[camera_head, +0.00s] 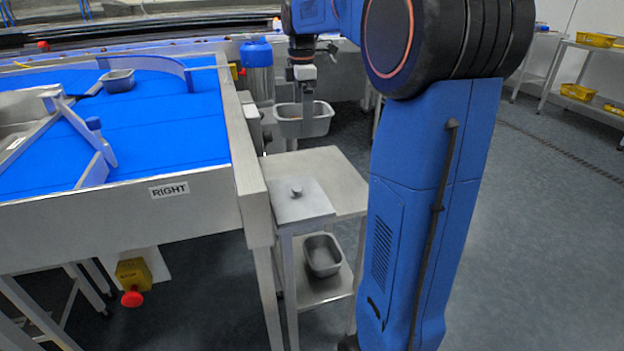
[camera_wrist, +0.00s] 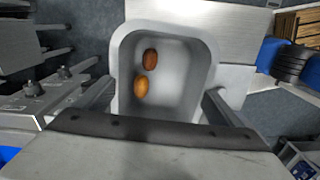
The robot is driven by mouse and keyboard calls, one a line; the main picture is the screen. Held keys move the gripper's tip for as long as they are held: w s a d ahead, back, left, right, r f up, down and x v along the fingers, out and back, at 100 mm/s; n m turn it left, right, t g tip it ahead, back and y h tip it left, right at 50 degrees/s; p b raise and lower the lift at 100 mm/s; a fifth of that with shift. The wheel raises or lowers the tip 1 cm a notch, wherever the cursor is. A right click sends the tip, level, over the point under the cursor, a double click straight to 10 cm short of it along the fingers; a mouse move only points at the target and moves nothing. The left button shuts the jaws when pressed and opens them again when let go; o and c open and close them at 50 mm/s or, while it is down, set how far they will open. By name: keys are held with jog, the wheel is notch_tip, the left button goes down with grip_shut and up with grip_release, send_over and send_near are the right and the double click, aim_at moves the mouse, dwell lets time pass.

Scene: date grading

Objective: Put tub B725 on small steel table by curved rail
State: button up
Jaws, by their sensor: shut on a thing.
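A grey steel tub (camera_head: 318,124) hangs from my gripper (camera_head: 303,100), which is shut on it, in the head view. In the wrist view the tub (camera_wrist: 200,65) is between the two fingers of my gripper (camera_wrist: 160,103) and holds two brown dates (camera_wrist: 145,72). It looks level. I see no readable number on it. A small steel table (camera_head: 345,180) stands beside the conveyor frame, below and nearer the head camera than the tub. A square lid with a knob (camera_head: 300,205) covers its near left part. A curved rail (camera_head: 165,64) runs over the blue belt.
An empty tub (camera_head: 322,257) sits on the table's lower shelf. The conveyor's steel edge (camera_head: 240,140) borders the table on the left. Open floor lies to the right.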

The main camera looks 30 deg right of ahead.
jog(key=shift+f+n, duration=0.3)
jog(key=shift+n, duration=0.1)
jog(key=shift+a+f, duration=0.1)
jog(key=shift+f, duration=4.85)
jog(key=shift+f, duration=0.15)
jog(key=o, duration=0.9)
